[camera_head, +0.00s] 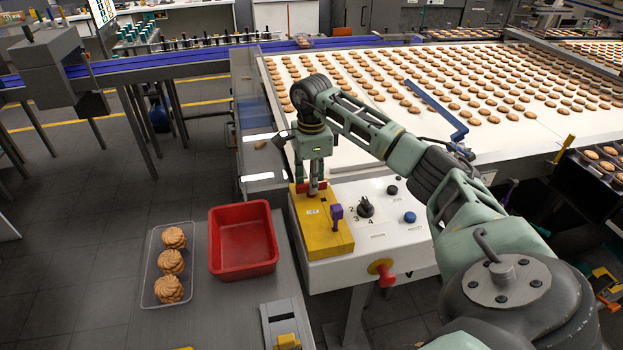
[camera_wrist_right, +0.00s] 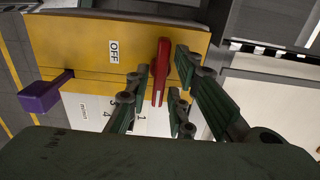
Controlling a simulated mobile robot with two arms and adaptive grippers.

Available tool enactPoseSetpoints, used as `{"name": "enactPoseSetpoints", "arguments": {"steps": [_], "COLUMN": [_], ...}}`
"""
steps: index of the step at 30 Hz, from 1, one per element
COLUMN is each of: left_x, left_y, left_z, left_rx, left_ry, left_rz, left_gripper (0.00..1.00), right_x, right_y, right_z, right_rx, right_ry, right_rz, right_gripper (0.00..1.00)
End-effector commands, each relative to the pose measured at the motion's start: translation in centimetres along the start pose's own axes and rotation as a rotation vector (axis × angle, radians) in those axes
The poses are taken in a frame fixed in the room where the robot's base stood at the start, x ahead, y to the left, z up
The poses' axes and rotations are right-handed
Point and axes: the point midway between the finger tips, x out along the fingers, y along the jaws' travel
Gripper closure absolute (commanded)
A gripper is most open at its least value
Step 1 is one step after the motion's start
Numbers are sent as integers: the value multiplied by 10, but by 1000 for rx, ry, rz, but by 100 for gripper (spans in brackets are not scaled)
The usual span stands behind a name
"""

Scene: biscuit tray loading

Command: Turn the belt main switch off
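The red switch lever (camera_wrist_right: 159,72) stands on a yellow panel (camera_wrist_right: 85,45), beside a white label (camera_wrist_right: 114,51) reading OFF. In the head view the yellow box (camera_head: 328,240) sits on the left of the white control console (camera_head: 395,250), and the red lever (camera_head: 322,188) is partly hidden by my gripper. My right gripper (camera_head: 313,187) is over the box's far end. In the wrist view its fingers (camera_wrist_right: 161,80) are apart, one on each side of the lever, with a narrow gap visible on the left. Contact on the right is unclear. My left gripper is not in view.
A purple lever (camera_head: 337,212) stands close by on the yellow box. The console carries a black rotary knob (camera_head: 365,207), a blue button (camera_head: 410,217) and a red knob (camera_head: 381,268). A red bin (camera_head: 243,268) and a biscuit tray (camera_head: 150,250) stand on the left table.

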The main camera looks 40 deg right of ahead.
Motion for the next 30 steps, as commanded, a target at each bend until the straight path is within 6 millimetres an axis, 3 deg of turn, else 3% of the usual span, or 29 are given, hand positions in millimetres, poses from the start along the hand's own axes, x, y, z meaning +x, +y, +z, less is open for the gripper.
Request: {"name": "enactPoseSetpoints", "arguments": {"steps": [6, 20, 30], "left_x": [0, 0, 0], "left_y": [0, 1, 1], "left_z": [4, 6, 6], "left_rx": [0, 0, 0], "left_ry": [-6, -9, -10], "left_rz": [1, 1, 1], "left_gripper": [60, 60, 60], "right_x": [0, -1, -1], "right_y": [0, 0, -1], "right_z": [0, 0, 0], "right_rx": [0, 36, 253], "right_ry": [0, 0, -1], "right_rz": [0, 0, -2], "right_gripper": [100, 100, 100]}}
